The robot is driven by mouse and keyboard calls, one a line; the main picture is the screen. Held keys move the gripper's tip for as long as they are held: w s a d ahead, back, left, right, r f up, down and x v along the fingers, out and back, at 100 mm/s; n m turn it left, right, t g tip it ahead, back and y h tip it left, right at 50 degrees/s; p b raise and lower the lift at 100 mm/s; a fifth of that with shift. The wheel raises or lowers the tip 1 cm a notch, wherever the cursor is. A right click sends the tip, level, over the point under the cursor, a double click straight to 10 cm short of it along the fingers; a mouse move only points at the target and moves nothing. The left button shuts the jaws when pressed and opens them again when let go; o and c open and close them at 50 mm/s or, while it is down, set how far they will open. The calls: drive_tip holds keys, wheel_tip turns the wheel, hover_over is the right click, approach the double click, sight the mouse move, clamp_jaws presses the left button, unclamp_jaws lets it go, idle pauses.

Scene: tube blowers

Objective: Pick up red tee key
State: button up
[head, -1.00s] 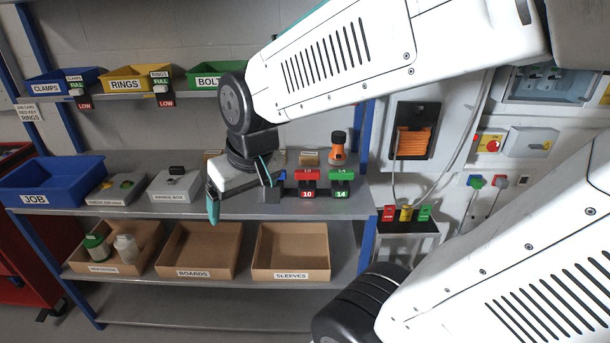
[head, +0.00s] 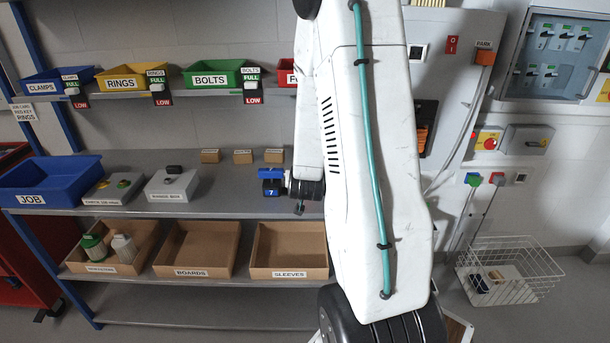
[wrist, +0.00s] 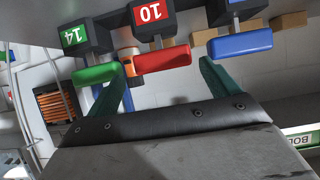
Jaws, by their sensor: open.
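In the wrist view, the red tee key (wrist: 162,58) is a red crossbar at a dark block with a red "10" label. My gripper (wrist: 160,66) is open, its green fingers appearing on either side of the red bar. I see no contact, and cannot tell how deep the bar is between them. The green tee key (wrist: 97,74), labelled 14, is just left, close to the left finger. The blue tee key (wrist: 240,43) is right of the right finger. In the head view, the blue tee key (head: 271,173) shows, while my arm hides the red and green ones.
The keys stand on the grey middle shelf (head: 230,203). A grey box (head: 172,187) and a blue JOB bin (head: 45,180) are to the left. Small cardboard blocks (head: 242,157) sit behind. Labelled bins (head: 224,76) line the shelf above. A wire basket (head: 510,272) is at right.

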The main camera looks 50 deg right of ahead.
drive_tip(key=x, duration=0.6)
drive_tip(key=shift+w+r, duration=0.2)
drive_tip(key=shift+r, duration=0.05)
drive_tip(key=c, duration=0.8)
